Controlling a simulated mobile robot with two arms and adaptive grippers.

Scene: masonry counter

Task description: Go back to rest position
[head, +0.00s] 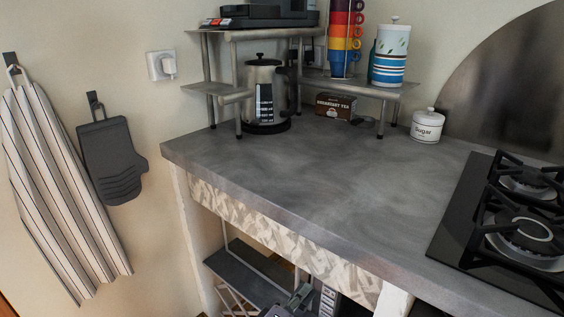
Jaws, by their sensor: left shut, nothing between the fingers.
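My left gripper (299,295) shows only in part at the bottom edge of the head view, in front of the opening under the counter. Its fingers are together with nothing seen between them. The rest of it is cut off by the picture edge. My right gripper is not in view. The grey counter (300,190) above and behind the left gripper has a wide bare top.
A black gas hob (470,205) is at the right. A kettle (263,95), a metal rack (208,88), a tea box (336,107) and a sugar jar (427,127) stand at the back. A striped towel (65,190) and oven mitt (112,160) hang at left.

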